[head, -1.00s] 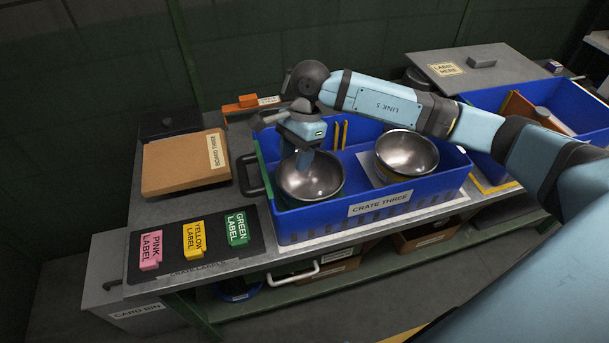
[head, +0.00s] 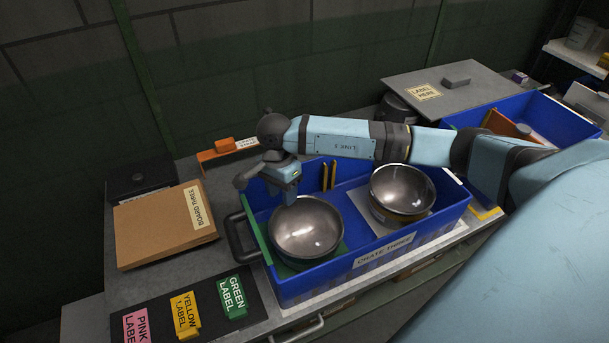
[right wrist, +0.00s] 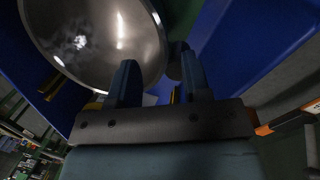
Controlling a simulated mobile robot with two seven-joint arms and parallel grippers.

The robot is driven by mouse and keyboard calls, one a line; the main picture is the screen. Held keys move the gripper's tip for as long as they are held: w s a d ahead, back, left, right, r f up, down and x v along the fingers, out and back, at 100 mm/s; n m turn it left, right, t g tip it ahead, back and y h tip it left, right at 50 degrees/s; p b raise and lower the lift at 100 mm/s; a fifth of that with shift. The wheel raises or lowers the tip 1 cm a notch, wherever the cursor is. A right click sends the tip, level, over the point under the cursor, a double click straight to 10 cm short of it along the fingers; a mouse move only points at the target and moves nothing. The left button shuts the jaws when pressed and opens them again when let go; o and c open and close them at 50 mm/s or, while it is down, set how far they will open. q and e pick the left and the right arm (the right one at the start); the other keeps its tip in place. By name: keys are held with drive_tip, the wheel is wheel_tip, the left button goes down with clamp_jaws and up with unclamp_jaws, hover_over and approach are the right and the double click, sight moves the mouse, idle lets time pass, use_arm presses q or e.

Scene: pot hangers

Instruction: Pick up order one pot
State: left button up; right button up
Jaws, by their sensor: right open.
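Two steel pots sit in the blue crate (head: 318,289) labelled CRATE THREE. The left pot (head: 308,232) rests over a green pad; the right pot (head: 402,190) stands over a white sheet. My right gripper (head: 286,195) is open and empty, pointing down at the back rim of the left pot. In the right wrist view, the gripper (right wrist: 160,75) has one finger in front of the pot's (right wrist: 95,40) edge and the other finger outside it. Whether the fingers touch the rim, I cannot tell. My left gripper is not in view.
Pink, yellow and green labels (head: 232,297) lie on a dark mat at the front left. A brown board (head: 160,230) and an orange piece (head: 225,150) lie left of and behind the crate. Another blue crate (head: 560,125) stands at the right.

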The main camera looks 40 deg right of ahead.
sight(283, 208)
drive_tip(key=shift+f, duration=0.45)
drive_tip(key=f, duration=0.1)
drive_tip(key=f+p, duration=0.1)
drive_tip(key=f, duration=0.2)
drive_tip(key=shift+s+a+f, duration=0.25)
drive_tip(key=shift+s+f, duration=0.1)
drive_tip(key=shift+s, duration=0.05)
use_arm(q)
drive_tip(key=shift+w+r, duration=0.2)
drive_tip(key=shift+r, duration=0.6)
use_arm(e)
drive_tip(key=shift+r, duration=0.1)
clamp_jaws()
